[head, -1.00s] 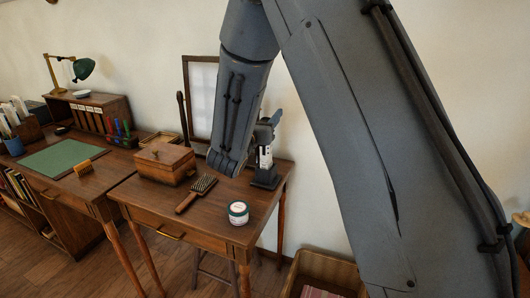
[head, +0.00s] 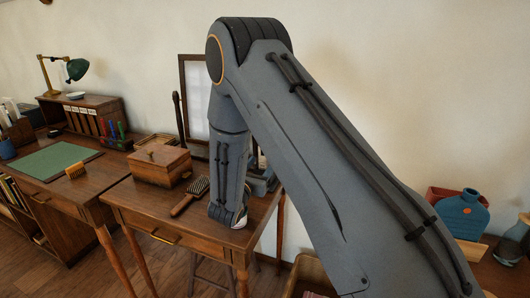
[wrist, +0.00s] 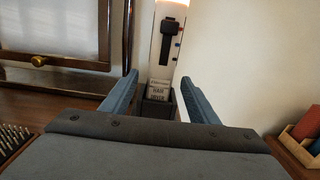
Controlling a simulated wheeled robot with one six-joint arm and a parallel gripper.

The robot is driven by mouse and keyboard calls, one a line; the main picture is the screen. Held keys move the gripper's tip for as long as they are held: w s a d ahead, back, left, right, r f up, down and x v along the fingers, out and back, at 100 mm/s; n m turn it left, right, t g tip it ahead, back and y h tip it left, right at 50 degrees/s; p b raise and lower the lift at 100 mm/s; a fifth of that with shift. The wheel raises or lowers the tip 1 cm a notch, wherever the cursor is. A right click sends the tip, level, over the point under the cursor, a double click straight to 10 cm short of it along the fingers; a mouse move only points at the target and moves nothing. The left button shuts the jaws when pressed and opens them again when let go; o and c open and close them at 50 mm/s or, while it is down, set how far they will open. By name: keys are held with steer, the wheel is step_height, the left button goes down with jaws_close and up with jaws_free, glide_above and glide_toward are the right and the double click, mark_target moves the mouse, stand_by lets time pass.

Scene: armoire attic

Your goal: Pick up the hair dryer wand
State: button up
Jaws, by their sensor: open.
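The hair dryer wand (wrist: 168,52) is white with a black switch panel and small coloured buttons on its side. It stands upright in a dark holder (wrist: 156,108), and a label reading "hair dryer" shows low on its front. In the wrist view, my gripper (wrist: 160,77) is open, with one blue finger to the left of the wand and one to the right. The wand appears between them; I cannot tell how far in it is. No finger visibly touches it. In the head view my arm hides most of the wand.
A hairbrush (head: 190,196) and wooden box (head: 160,165) sit on the dressing table (head: 150,212), left of my arm. A framed mirror (head: 196,105) stands behind; its frame is left of the wand in the wrist view. A blue bottle (head: 462,216) is at far right.

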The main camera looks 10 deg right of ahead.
steer(key=shift+w+d+f, duration=0.15)
steer(key=shift+d+f, duration=0.05)
steer(key=shift+f, duration=0.1)
steer(key=shift+p+x, duration=0.6)
steer(key=shift+x, duration=2.95)
steer(key=shift+c, duration=0.5)
steer(key=shift+r, duration=0.1)
jaws_close()
